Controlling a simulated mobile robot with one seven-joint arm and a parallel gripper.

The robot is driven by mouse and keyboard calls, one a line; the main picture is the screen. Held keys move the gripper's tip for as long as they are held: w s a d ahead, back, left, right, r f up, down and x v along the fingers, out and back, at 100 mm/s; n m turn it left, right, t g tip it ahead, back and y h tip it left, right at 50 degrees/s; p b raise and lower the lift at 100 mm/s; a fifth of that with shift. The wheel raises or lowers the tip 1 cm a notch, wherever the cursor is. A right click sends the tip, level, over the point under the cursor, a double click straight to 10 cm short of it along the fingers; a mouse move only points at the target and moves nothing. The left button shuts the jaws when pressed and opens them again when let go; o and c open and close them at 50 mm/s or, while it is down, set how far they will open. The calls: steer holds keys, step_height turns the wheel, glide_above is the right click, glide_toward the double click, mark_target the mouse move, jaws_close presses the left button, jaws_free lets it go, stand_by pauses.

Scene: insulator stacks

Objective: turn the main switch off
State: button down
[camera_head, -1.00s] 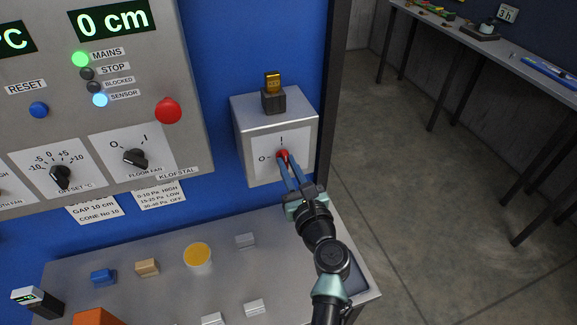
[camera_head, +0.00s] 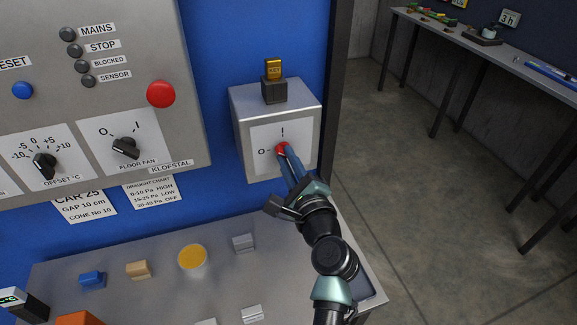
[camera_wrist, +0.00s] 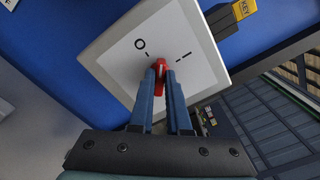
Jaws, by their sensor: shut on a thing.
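The main switch is a red knob (camera_head: 282,149) on the white plate (camera_head: 264,136) of a grey box (camera_head: 240,108), marked O at left and I at top. My gripper (camera_head: 285,156) is shut on the red knob, its blue fingers reaching up from below right. In the wrist view the red knob (camera_wrist: 160,70) sits between the two fingertips, with the O and I marks on the plate beyond. The fingers cover part of the knob, and its exact pointing is hard to tell. The MAINS lamp (camera_head: 67,34) is dark, as are the STOP, BLOCKED and SENSOR lamps below it.
A yellow KEY piece (camera_head: 274,69) stands in a dark block on top of the box. The grey control panel (camera_head: 190,130) is at left. The bench below (camera_head: 205,295) holds small blocks and a yellow-topped round pot (camera_head: 192,257). Open floor lies at right.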

steer(key=shift+f+n+b, duration=0.15)
steer(key=shift+n+b, duration=1.2)
steer(key=shift+n, duration=0.55)
steer(key=shift+f+n+b, duration=0.1)
steer(key=shift+n+b, duration=1.2)
steer(key=shift+n, duration=0.6)
steer(key=c, duration=0.9)
jaws_free()
steer(key=shift+r, duration=0.1)
steer(key=shift+s, duration=0.1)
steer(key=b+v, duration=0.2)
steer(key=v, duration=1)
steer(key=shift+s+d, duration=0.1)
steer(key=shift+s, duration=0.3)
